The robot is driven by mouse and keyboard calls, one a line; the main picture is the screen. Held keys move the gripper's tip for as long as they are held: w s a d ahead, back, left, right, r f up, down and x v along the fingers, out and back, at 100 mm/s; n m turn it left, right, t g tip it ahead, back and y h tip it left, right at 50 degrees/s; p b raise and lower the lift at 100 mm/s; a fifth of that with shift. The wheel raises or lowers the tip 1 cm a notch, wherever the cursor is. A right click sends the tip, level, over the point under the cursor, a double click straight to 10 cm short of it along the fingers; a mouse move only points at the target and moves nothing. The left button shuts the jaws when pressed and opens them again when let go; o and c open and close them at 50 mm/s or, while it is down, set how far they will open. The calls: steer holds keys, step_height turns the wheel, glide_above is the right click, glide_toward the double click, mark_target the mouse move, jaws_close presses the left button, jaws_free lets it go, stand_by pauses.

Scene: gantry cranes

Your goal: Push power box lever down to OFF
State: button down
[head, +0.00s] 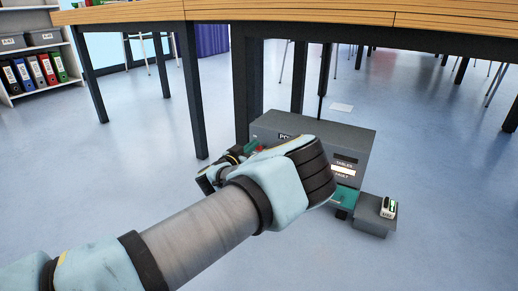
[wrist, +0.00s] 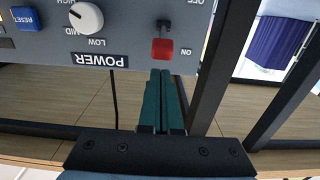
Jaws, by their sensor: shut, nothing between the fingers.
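The grey power box (head: 335,137) stands on the floor under the table, partly hidden by my arm in the head view. In the wrist view, which is upside down, its panel (wrist: 135,30) shows a POWER label and a red lever (wrist: 163,48). The lever sits beside the ON mark, with the OFF mark at the top edge of the picture. My gripper (wrist: 160,74) is shut and empty, its teal fingers together. Its tips are very close to the red lever's end, on the ON side; I cannot tell whether they touch.
A dial (wrist: 86,17) and a blue RESET button (wrist: 26,19) are on the same panel. The wooden table (head: 300,14) with dark legs (head: 247,85) is over and behind the box. A small grey block (head: 372,222) with a switch is at its right. Open floor lies around.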

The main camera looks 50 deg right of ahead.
steer(key=shift+d, duration=0.1)
steer(key=shift+w+d, duration=0.2)
steer(key=shift+d, duration=0.45)
steer(key=shift+f, duration=0.1)
step_height(320, 180, down, 5)
steer(key=shift+r+b, duration=0.1)
steer(key=shift+b, duration=0.8)
stand_by(0.6)
steer(key=shift+r+p, duration=0.55)
steer(key=shift+p, duration=0.2)
steer(key=shift+a, duration=0.1)
